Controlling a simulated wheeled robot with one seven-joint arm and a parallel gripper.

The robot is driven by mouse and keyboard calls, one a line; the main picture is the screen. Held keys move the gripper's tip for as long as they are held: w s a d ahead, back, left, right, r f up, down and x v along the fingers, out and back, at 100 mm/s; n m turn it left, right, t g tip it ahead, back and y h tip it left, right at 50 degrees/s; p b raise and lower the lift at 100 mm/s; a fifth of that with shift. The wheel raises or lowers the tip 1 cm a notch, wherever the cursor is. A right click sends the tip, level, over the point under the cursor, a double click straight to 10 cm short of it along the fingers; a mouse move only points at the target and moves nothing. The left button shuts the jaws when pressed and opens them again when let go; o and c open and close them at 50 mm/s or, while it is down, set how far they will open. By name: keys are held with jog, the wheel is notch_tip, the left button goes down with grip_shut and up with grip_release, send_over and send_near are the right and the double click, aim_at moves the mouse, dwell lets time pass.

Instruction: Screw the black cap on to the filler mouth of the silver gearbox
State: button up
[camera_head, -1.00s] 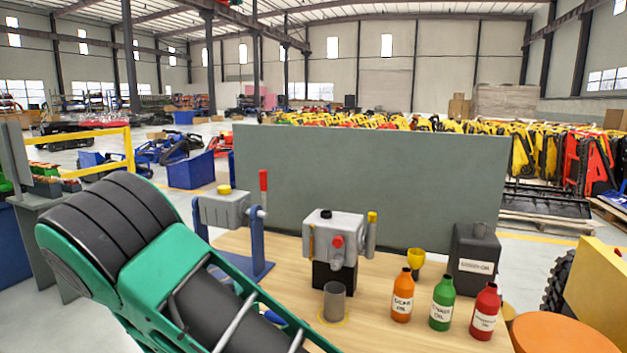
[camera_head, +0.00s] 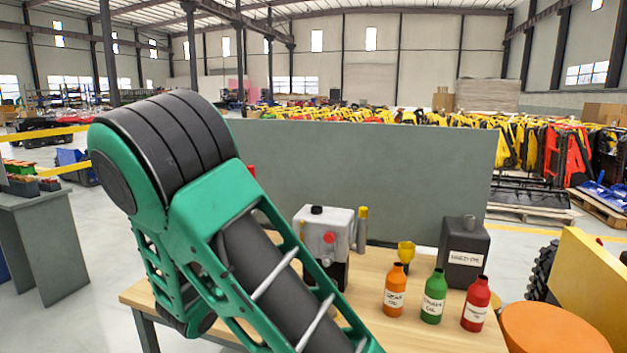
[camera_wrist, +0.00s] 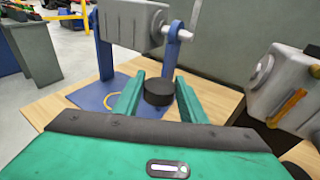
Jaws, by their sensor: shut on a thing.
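The silver gearbox (camera_head: 322,232) stands on a dark base on the wooden bench, with a red knob on its front and a dark round fitting, apparently the filler mouth (camera_head: 317,209), on top. Its near part shows at the right edge of the wrist view (camera_wrist: 285,90). My gripper (camera_wrist: 158,98) is shut on the black cap (camera_wrist: 158,93), a short black disc between the green fingertips. The cap is apart from the gearbox, to its left in the wrist view. In the head view my arm hides the gripper and cap.
A grey housing (camera_wrist: 130,24) on a blue stand (camera_wrist: 105,45) is behind the gripper. Orange (camera_head: 396,292), green (camera_head: 433,298) and red (camera_head: 476,305) bottles, a yellow funnel (camera_head: 406,254) and a dark can (camera_head: 464,255) stand right of the gearbox. A grey panel (camera_head: 400,165) closes the back.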

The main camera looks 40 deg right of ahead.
jog(key=s+d+r+m+g+h, duration=0.3)
jog(key=d+r+m+g+h, duration=0.2)
jog(key=d+r, duration=0.75)
notch_tip(320, 180, up, 6)
jog(key=m+g+h, duration=0.2)
jog(key=m+g, duration=0.2)
jog(key=g, duration=0.1)
send_over(317, 207)
jog(key=shift+w+d+f, duration=0.1)
jog(key=shift+n+t, duration=0.4)
jog(key=shift+t, duration=0.1)
jog(key=shift+f, duration=2.95)
jog(key=shift+f+n+t, duration=0.3)
jog(key=shift+f+t, duration=0.1)
jog(key=shift+f, duration=1)
jog(key=shift+c, duration=0.2)
